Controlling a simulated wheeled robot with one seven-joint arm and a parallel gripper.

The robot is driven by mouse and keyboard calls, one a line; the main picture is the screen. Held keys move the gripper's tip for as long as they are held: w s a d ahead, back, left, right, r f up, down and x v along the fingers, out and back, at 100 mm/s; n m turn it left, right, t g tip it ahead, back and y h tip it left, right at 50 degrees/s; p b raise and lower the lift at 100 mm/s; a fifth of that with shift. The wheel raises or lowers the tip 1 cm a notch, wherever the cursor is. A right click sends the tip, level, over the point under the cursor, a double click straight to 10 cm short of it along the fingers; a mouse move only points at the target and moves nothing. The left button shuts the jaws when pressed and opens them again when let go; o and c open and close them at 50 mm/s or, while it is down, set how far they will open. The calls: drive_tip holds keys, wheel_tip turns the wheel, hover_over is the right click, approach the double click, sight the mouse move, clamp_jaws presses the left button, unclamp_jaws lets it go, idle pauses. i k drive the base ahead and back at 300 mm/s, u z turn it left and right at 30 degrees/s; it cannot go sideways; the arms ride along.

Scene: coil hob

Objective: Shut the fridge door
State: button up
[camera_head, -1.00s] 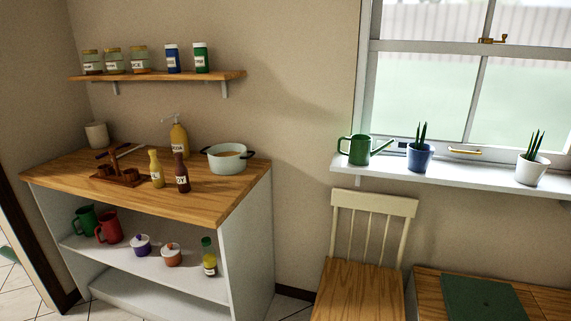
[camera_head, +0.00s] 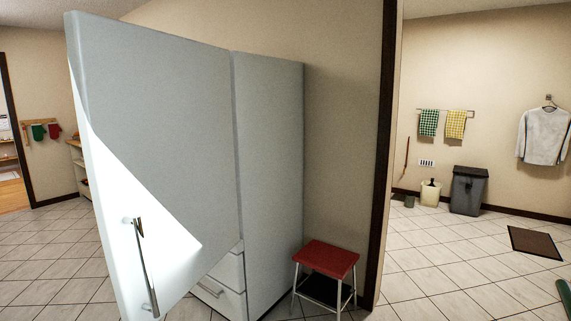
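The white fridge door (camera_head: 150,130) stands open at the left of the head view. It swings out from the fridge body (camera_head: 270,170), and its outer face is toward me. Its free edge is at the left, nearest to me. A long metal handle (camera_head: 144,265) is on the door near that edge, low in the picture. A bright patch of light covers the lower left of the door. White drawer fronts (camera_head: 225,285) show below the door. The fridge's inside is hidden. My gripper is not in view.
A red-topped stool (camera_head: 327,258) stands close to the right of the fridge, by a dark-edged wall end (camera_head: 383,150). Tiled floor is open at the left and right. A grey bin (camera_head: 467,192) and a dark mat (camera_head: 537,242) are farther right.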

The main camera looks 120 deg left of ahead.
sight(153, 109)
drive_tip(key=u, duration=1.4)
drive_tip(key=i, duration=0.1)
drive_tip(key=u, duration=3)
drive_tip(key=i, duration=1)
drive_tip(key=u, duration=0.25)
drive_tip(key=k, duration=0.65)
drive_tip(key=z, duration=0.05)
